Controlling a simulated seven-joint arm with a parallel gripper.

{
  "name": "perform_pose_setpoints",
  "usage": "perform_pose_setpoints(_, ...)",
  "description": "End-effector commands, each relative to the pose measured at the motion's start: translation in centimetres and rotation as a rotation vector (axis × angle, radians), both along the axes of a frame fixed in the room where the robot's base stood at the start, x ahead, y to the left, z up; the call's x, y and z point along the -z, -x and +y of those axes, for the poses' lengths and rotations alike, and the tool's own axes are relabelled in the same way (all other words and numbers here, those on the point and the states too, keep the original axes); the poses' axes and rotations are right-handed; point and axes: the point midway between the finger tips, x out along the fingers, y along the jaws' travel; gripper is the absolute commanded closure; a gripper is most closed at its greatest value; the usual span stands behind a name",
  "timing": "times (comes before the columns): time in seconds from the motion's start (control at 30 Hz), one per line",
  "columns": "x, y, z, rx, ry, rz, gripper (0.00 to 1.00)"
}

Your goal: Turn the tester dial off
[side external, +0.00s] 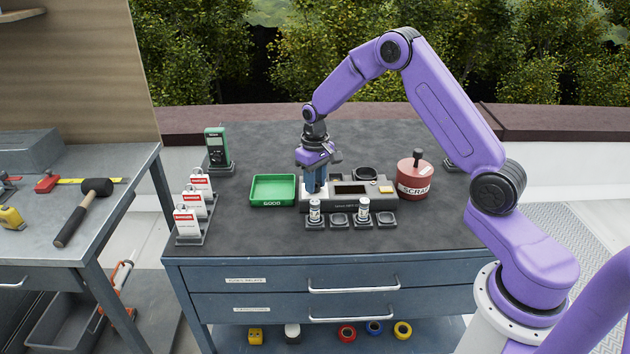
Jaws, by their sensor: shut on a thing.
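The tester (350,205) is a low grey box with a dark display (351,190) near the middle of the dark worktop. My gripper (316,188) points straight down over the left end of the tester. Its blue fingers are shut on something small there. The spot fits the tester dial, but the fingers hide it, so its setting cannot be seen. A small yellowish pad (385,190) shows at the tester's right end.
A green tray marked GOOD (273,204) stands left of the tester, a red SCRAP pot (413,184) right. Two small cylinders (315,212) (362,210) stand in holders in front. Red-and-white tags (187,222) and a green meter (216,147) stand at left. The front worktop is clear.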

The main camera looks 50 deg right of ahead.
Motion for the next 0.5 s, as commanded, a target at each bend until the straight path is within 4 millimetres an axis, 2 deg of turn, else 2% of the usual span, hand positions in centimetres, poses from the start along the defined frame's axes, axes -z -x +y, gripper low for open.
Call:
perform_pose_setpoints(0.2,-0.02,-0.02,0.05,-0.161,0.000,-0.001,0.99)
perform_pose_setpoints(0.5,-0.03,-0.04,0.06,-0.302,0.000,-0.001,0.99)
